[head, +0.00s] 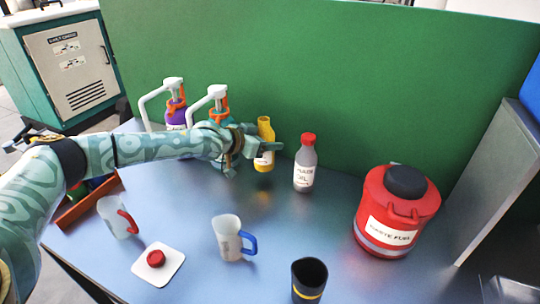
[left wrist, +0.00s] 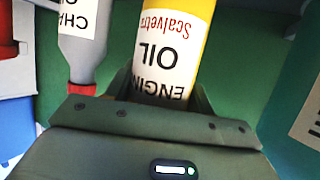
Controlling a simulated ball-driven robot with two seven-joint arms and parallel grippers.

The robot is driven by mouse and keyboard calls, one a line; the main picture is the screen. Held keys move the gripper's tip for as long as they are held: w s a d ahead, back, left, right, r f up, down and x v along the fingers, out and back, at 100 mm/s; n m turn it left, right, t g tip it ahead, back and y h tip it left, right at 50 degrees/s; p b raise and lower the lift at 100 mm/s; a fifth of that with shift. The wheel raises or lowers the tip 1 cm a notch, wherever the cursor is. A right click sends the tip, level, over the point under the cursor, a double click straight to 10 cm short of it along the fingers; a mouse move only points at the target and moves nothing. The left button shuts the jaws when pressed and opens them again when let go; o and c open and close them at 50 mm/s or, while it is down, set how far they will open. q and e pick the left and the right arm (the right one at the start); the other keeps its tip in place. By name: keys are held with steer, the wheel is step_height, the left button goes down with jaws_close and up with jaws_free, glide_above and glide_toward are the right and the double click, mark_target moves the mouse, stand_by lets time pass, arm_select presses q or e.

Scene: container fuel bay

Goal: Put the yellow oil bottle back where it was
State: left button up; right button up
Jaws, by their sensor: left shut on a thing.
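The yellow oil bottle (head: 265,130) stands about upright near the back of the blue table, in front of the green panel. My left gripper (head: 258,149) reaches in from the left and is shut around its middle. In the left wrist view the yellow bottle (left wrist: 178,42), with its white engine oil label, sits between the fingers of my left gripper (left wrist: 160,96). I cannot tell whether its base touches the table. My right gripper is not in view.
A grey chain oil bottle (head: 304,170) with a red cap stands close to the right. Two pump bottles (head: 176,112) stand behind my left arm. A red fuel can (head: 398,215), jugs (head: 232,240), a dark cup (head: 309,280) and a white pad (head: 158,275) with a red cap occupy the table.

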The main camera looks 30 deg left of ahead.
arm_select(q)
steer(key=shift+w+d+f, duration=0.1)
steer(key=shift+w+f, duration=0.2)
steer(key=shift+f, duration=0.1)
steer(key=shift+w+f+b, duration=0.2)
steer(key=shift+f+b, duration=0.45)
steer(key=shift+f, duration=1.05)
steer(key=shift+f, duration=0.15)
steer(key=o, duration=1.1)
steer(key=shift+o, duration=0.2)
